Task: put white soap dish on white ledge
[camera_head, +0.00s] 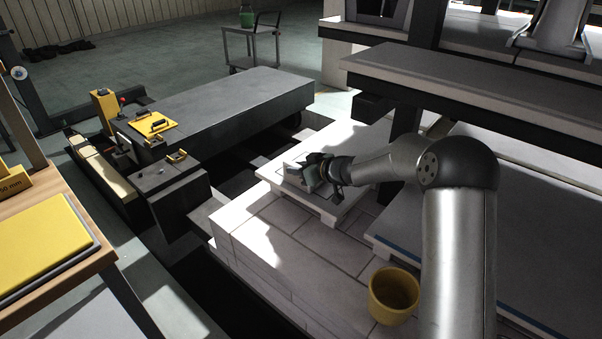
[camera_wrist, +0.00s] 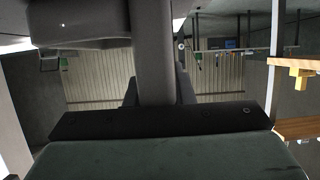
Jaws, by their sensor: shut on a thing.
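My gripper (camera_head: 312,172) is low over the white ledge (camera_head: 344,208), a pale slab raised on short supports at the corner of the brick deck. It is shut on a small white piece, which I take to be the white soap dish (camera_head: 292,169), at its left side in the head view. The gripper hides much of the dish. I cannot tell whether the dish touches the ledge. A thin dark outline shows on the ledge around this spot. The wrist view shows dark gripper parts and a grey-green surface, with no clear view of the dish.
A yellow pot (camera_head: 394,294) stands on the brick deck (camera_head: 290,245) near my arm. A grey shelf slab (camera_head: 470,85) overhangs at the right. A dark gap separates the deck from the grey machine table (camera_head: 230,108). A wooden table with a yellow board (camera_head: 40,248) is at left.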

